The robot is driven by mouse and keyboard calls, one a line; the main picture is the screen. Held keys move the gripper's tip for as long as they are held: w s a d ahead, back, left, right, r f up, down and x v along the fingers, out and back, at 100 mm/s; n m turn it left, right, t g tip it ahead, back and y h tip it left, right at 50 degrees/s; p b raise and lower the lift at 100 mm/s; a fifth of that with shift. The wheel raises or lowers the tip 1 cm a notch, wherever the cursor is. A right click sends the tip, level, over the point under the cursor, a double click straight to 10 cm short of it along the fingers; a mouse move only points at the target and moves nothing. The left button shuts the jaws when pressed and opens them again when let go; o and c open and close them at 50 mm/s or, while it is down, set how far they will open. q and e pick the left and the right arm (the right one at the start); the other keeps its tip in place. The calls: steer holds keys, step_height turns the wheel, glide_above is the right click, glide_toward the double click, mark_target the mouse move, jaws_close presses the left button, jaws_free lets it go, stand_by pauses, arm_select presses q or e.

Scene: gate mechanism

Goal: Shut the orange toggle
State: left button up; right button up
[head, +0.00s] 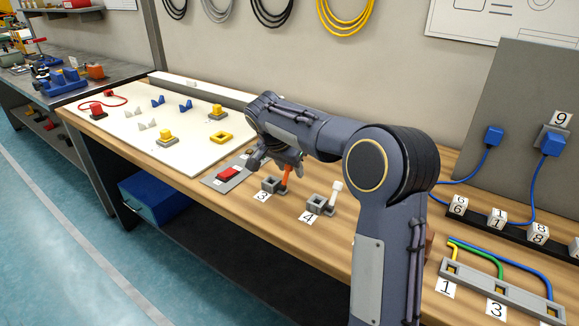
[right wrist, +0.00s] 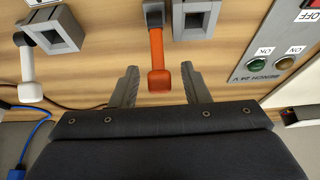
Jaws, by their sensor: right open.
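The orange toggle (head: 286,176) is a short lever beside a small grey square block (head: 271,185) labelled 3. In the head view it sticks up, and my right gripper (head: 276,162) is just above it and partly hides its top. In the right wrist view the orange lever (right wrist: 156,62) points towards my gripper (right wrist: 160,72), with its thick end between the two spread fingers. There is a visible gap on each side, and neither finger appears to touch it. The grey block (right wrist: 194,22) sits to its right there. My left gripper is not in view.
A white toggle (head: 336,192) with its own grey block, labelled 4, stands right of the orange one. A red switch on a grey plate (head: 228,175) lies to the left. A white board (head: 130,140) with coloured parts lies farther left. Cables and sockets are at right.

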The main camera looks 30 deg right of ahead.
mark_target(283, 184)
steer(key=p+v, duration=0.1)
steer(key=v, duration=0.6)
steer(key=shift+a+r, duration=0.2)
steer(key=shift+r, duration=0.1)
steer(key=shift+s, duration=0.1)
steer(key=s+a+r+n+t+y+p, duration=0.1)
steer(key=s+a+r+n+y+p, duration=0.15)
steer(key=s, duration=0.65)
steer(key=s+a+r+n+t+y+p, duration=0.1)
steer(key=s+a+r+n+y+p, duration=0.2)
steer(key=s, duration=0.6)
steer(key=s+a+f+n+t+y+p, duration=0.1)
steer(key=s+a+f+n+p, duration=0.1)
steer(key=s, duration=0.4)
steer(key=s+a+f+n+y+p, duration=0.2)
steer(key=s+a+f+n+p, duration=0.1)
steer(key=s+a, duration=0.3)
steer(key=shift+s+a+n+t, duration=0.2)
steer(key=shift+a+n+t, duration=0.2)
steer(key=shift+a+n, duration=0.25)
